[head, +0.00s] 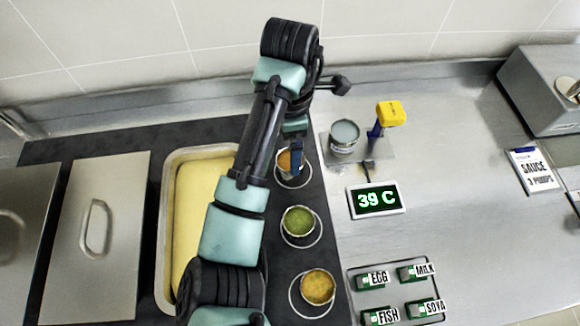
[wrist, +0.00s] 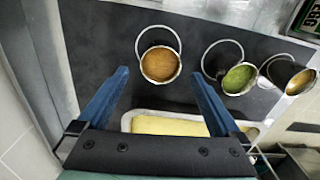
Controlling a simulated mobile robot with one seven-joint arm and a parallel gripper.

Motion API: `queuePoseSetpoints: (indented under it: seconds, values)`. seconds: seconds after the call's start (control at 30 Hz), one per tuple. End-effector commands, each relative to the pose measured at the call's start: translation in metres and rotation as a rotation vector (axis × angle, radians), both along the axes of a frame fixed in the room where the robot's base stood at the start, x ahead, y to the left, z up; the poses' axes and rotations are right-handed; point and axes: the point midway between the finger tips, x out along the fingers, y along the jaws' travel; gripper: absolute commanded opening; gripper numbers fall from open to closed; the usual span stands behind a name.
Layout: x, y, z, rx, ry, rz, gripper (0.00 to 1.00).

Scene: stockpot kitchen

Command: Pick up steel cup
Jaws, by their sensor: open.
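Three steel cups stand in a row on the dark strip, each with a pale ring at its base. The far one, with orange-brown contents (head: 283,160), is partly hidden by my gripper (head: 297,157). The middle cup holds green contents (head: 298,221) and the near cup holds yellow-orange contents (head: 318,287). Another metal cup (head: 344,137) with pale contents stands on a plate to the right. In the wrist view, my gripper (wrist: 158,73) is open, and the orange-brown cup (wrist: 160,64) appears between its blue fingertips. I cannot tell how far below them it is.
A pan of yellow food (head: 185,200) lies left of the cups, beside lidded pans (head: 112,235). A yellow-topped device (head: 391,114), a 39 C display (head: 377,199) and a labelled rack (head: 395,292) are on the right. The steel counter (head: 470,220) has clear room.

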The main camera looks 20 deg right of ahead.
Motion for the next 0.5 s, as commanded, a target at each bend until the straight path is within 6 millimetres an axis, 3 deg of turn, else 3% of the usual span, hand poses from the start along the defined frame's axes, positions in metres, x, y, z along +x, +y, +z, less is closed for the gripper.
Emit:
queuePoseSetpoints:
  seconds: [0.03, 0.27, 0.5]
  values:
    - [-0.001, 0.000, -0.017, 0.000, 0.003, 0.000, 1.00]
    - [0.000, 0.001, -0.036, 0.001, 0.001, 0.000, 1.00]
    - [-0.003, 0.000, -0.069, 0.001, 0.001, 0.000, 1.00]
